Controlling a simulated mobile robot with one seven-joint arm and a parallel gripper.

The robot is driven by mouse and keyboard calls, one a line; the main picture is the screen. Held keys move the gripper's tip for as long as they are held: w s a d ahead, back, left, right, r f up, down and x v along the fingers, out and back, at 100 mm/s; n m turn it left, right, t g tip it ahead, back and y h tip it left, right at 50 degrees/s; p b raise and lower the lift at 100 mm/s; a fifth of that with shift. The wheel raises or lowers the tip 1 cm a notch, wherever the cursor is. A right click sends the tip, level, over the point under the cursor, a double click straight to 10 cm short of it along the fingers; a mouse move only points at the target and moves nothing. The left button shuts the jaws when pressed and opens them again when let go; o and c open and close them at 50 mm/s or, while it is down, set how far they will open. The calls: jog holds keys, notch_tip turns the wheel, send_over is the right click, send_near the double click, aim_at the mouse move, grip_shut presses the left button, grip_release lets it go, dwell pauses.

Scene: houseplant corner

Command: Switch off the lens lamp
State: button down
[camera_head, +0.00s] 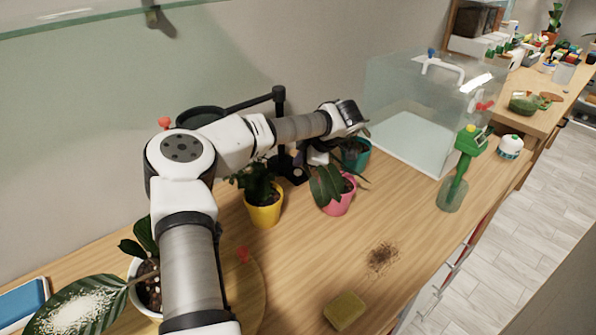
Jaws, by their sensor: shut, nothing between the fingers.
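The lens lamp is a black stand lamp with an upright post (279,110) behind my arm. Its jointed arm runs left to a round dark head (200,116), partly hidden by my arm. Its black base (294,175) stands on the wooden bench between the yellow and pink pots. My arm reaches across the lamp, and my gripper (300,158) is low beside the post, just above the base. The gripper is small and partly hidden here; it is shut and holds nothing. I cannot make out the switch or whether the gripper touches the lamp.
A yellow pot (264,212) and a pink pot (341,203) with plants stand close in front of the lamp; a teal pot (358,158) is to the right. Spilled soil (382,257) and a sponge (345,311) lie in front.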

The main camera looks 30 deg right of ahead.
aim_at(301, 172)
jog(key=shift+f+b, duration=0.3)
jog(key=shift+f, duration=0.1)
jog(key=shift+f+b, duration=0.5)
jog(key=shift+f, duration=0.15)
dwell(0.8)
jog(key=shift+s+r, duration=0.1)
jog(key=shift+r+p, duration=0.4)
jog(key=shift+r, duration=0.55)
jog(key=shift+r+p, duration=1.25)
jog(key=shift+r, duration=1.15)
